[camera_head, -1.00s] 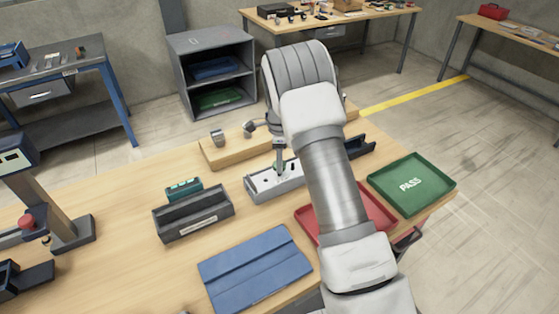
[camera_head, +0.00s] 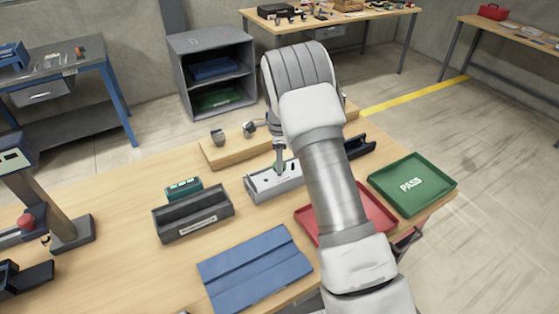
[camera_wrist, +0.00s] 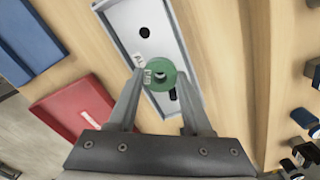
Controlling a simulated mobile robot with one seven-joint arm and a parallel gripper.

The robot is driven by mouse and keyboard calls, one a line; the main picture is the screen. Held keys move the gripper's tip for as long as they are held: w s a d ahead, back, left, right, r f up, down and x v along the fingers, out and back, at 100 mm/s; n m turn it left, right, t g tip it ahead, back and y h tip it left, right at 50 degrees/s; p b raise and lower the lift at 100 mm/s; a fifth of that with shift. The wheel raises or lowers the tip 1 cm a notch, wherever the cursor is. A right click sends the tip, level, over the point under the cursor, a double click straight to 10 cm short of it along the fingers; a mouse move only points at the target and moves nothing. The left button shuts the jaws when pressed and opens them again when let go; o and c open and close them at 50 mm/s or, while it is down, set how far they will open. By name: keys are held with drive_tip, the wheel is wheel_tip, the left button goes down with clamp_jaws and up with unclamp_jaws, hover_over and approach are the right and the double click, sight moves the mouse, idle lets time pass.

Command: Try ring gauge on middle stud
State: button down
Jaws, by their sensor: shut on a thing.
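The ring gauge (camera_wrist: 159,74) is a green ring with white lettering, held between the two fingertips of my gripper (camera_wrist: 160,80) in the wrist view. My gripper is shut on it. It is over the pale grey fixture tray (camera_wrist: 125,23); the same tray (camera_head: 258,195) shows in the head view with my gripper (camera_head: 279,165) above it. A dark round stud or hole (camera_wrist: 144,31) shows beyond the ring, and a dark spot (camera_wrist: 173,94) shows just on the near side. The ring covers the middle of the tray. I cannot tell whether it is around a stud or above one.
A red tray (camera_head: 377,212) and a green PASS tray (camera_head: 412,184) lie at the right. A blue mat (camera_head: 255,268) lies in front, and a dark grey holder (camera_head: 193,218) stands left of the fixture. A wooden block (camera_head: 225,149) stands behind. Bare tabletop lies between them.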

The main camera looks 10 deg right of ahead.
drive_tip(key=shift+f+b, duration=0.35)
drive_tip(key=shift+f, duration=0.2)
idle(1.1)
drive_tip(key=shift+r+p, duration=1.7)
drive_tip(key=shift+r, duration=1.35)
drive_tip(key=shift+d, duration=0.1)
